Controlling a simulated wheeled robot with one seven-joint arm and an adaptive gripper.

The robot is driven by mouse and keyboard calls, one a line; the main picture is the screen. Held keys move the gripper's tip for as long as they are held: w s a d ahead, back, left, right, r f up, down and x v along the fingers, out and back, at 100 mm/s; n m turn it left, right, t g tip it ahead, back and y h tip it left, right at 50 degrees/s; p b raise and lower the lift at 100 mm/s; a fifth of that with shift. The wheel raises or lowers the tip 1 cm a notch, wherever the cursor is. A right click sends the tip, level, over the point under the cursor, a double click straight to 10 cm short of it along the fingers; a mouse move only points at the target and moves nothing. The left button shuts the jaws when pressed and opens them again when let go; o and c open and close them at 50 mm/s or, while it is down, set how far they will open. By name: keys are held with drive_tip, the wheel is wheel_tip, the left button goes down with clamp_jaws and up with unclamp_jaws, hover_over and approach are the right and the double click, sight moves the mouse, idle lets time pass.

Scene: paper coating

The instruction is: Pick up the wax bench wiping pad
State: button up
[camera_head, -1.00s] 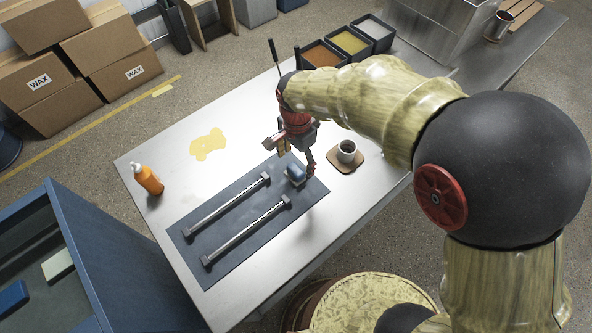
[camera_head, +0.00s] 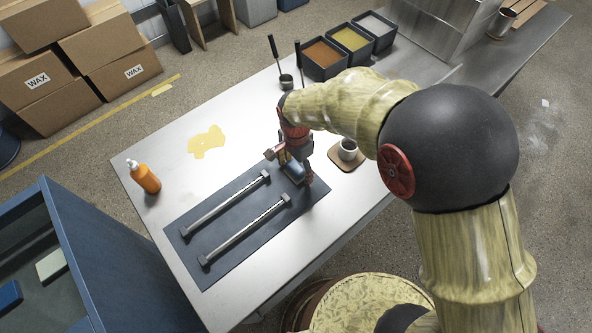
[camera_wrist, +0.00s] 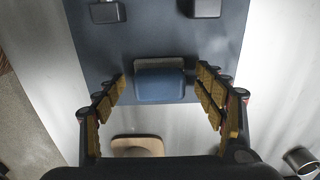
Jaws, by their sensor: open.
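The wiping pad looks like a small blue block with a grey edge. It lies near the right end of the dark mat (camera_head: 235,222) in the head view, partly hidden by my gripper (camera_head: 290,168). In the wrist view the pad (camera_wrist: 160,86) sits centred between the two spread fingers of my gripper (camera_wrist: 163,82). The fingers have tan ribbed inner faces and stand one on each side of the pad, with a gap visible on both sides. I cannot tell their exact height over the mat.
Two metal bars (camera_head: 244,232) lie on the mat left of the pad. A cup (camera_head: 347,149) on a brown coaster (camera_head: 340,162) stands close to the right. An orange bottle (camera_head: 146,178) and yellow patch (camera_head: 206,142) are at left; filled bins (camera_head: 350,43) stand at the back.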

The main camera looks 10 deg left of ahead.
sight(296, 166)
drive_tip(key=shift+c, duration=1.1)
drive_tip(key=c, duration=1)
drive_tip(key=shift+r, duration=0.55)
wheel_tip(296, 166, up, 2)
drive_tip(key=shift+r+p, duration=0.1)
drive_tip(key=shift+p, duration=0.35)
drive_tip(key=s+r+p, duration=0.1)
drive_tip(key=s+r, duration=0.2)
drive_tip(key=s, duration=0.1)
drive_tip(key=s+a+r+p, duration=0.1)
drive_tip(key=s+r, duration=0.2)
drive_tip(key=s, duration=0.2)
drive_tip(key=s+a+r+p, duration=0.1)
drive_tip(key=s+r, duration=0.2)
drive_tip(key=s, duration=0.2)
drive_tip(key=shift+r, duration=0.35)
